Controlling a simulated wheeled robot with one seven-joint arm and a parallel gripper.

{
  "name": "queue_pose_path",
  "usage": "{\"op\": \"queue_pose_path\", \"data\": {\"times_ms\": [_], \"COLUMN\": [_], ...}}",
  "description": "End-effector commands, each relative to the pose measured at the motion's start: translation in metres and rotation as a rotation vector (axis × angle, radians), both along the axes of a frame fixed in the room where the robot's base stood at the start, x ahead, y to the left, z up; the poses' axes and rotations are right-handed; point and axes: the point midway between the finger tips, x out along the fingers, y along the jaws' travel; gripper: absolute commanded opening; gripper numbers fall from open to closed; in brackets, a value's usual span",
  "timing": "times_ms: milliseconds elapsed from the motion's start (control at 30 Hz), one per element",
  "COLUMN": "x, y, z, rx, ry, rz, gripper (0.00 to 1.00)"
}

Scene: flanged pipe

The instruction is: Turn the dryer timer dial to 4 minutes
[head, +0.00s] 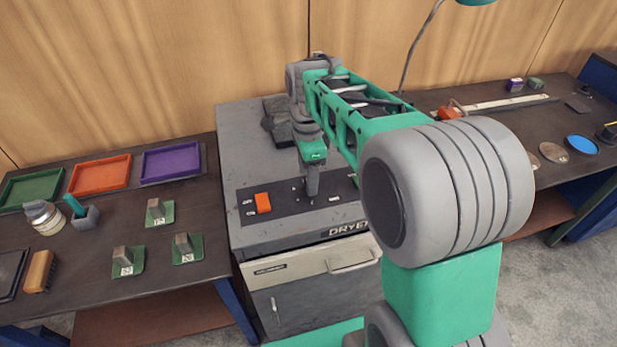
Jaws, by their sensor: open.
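The dryer (245,150) is a grey cabinet in the middle of the head view, with "DRYER" lettered on its front edge. A dark control panel (280,214) lies on its top, with small white labels and an orange switch (263,203) at the left. My gripper (312,192) points down over the middle of this panel, right of the orange switch. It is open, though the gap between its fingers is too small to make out. The timer dial cannot be made out; the gripper covers that part of the panel. Whether the fingers touch anything cannot be told.
A left table holds green, orange (100,174) and purple trays, a jar (45,218), a brush (39,271) and several green-based blocks. A right bench holds a blue disc (581,144) and small boxes. My arm hides the dryer's right side.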

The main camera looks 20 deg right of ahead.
Motion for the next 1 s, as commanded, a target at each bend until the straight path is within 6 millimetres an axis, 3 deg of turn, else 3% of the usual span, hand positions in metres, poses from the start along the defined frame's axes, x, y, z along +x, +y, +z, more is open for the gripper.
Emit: {"op": "queue_pose_path", "data": {"times_ms": [133, 400, 1000], "x": [0.000, 0.000, 0.000], "y": [0.000, 0.000, 0.000], "z": [-0.015, -0.018, -0.018], "rx": [0.000, 0.000, 0.000], "ry": [0.000, -0.002, -0.002], "rz": [0.001, 0.002, 0.002], "gripper": [0.56, 0.56, 0.06]}}
